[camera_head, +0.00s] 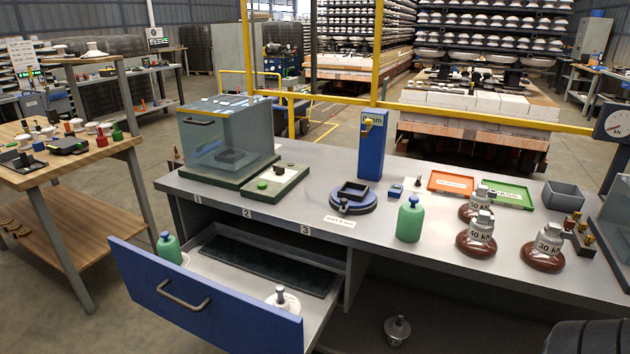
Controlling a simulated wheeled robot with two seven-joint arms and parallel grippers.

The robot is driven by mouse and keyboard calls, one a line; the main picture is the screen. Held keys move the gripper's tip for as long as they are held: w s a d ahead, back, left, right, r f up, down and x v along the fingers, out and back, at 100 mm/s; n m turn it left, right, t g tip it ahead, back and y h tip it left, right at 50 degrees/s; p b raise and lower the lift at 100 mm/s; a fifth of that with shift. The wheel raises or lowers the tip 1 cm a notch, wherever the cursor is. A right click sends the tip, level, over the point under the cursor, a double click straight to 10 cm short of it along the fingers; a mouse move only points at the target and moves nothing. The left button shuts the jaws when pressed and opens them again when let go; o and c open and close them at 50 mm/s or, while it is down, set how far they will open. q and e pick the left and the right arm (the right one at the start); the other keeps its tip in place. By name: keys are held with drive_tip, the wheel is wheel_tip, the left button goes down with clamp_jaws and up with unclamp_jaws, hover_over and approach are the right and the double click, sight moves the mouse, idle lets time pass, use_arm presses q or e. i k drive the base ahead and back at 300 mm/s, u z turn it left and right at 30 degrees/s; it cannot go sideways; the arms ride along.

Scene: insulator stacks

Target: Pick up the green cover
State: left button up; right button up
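A green bottle-shaped piece (409,222) with a narrow neck stands upright on the grey bench top, right of centre; it looks like the green cover. A similar green piece (168,248) stands at the left end inside the open drawer. I cannot tell from the picture which of the two the task means.
The blue-fronted drawer (200,303) is pulled out and holds a white insulator (283,300). Brown insulators marked 30 kN and 40 kN (476,240) stand right of the bench piece. A blue post (371,150) and round fixture (352,197) stand behind-left. A clear-walled box (228,135) is at left.

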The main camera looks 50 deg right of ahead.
sight(411, 217)
drive_tip(key=z, duration=2)
